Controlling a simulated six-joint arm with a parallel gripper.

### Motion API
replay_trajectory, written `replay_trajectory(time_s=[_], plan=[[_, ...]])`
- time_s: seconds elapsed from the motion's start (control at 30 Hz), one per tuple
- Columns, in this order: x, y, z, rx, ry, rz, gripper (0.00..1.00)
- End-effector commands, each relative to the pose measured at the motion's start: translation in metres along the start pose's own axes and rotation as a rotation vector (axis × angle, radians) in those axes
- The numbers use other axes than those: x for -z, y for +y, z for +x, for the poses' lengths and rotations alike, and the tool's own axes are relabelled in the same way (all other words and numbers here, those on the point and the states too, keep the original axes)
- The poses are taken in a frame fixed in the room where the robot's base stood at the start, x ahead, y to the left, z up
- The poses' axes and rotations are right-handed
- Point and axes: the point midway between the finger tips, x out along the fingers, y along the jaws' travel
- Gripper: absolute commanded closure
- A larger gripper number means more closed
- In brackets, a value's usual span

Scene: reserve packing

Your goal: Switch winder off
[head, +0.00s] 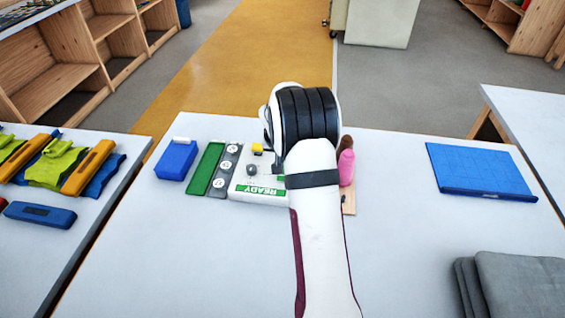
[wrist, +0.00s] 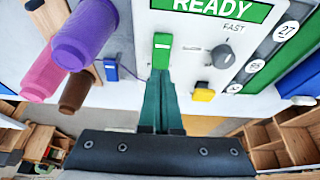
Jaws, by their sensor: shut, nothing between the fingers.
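The winder is a white box (head: 243,187) on the table, with a green READY label (head: 262,191), a grey knob (head: 251,169) and a yellow button (head: 257,148). My arm hides its right part in the head view. In the wrist view its panel (wrist: 185,50) shows a green switch (wrist: 162,51), the grey knob marked FAST (wrist: 222,56) and the yellow button (wrist: 204,95). My gripper (wrist: 162,74) is shut and empty, its dark green fingertips right at the lower end of the green switch. I cannot tell whether they touch.
Purple (wrist: 85,35), pink (wrist: 42,75) and brown (wrist: 75,92) spools stand beside the panel, with a small blue piece (wrist: 110,69) between. A numbered grey strip (head: 223,172), green strip (head: 205,169) and blue box (head: 177,161) lie left. The front table is clear.

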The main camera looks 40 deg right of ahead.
Motion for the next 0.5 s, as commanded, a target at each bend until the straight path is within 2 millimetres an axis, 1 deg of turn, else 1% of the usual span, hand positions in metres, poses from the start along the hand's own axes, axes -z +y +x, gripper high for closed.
replay_trajectory(time_s=[0.03,0.1,0.2,0.5], plan=[[-0.002,0.000,0.007,-0.001,-0.002,0.001,1.00],[-0.002,0.000,0.015,0.000,-0.001,0.000,1.00],[-0.004,0.000,0.021,0.000,-0.001,0.000,1.00],[-0.004,0.000,0.022,0.000,0.000,0.000,1.00]])
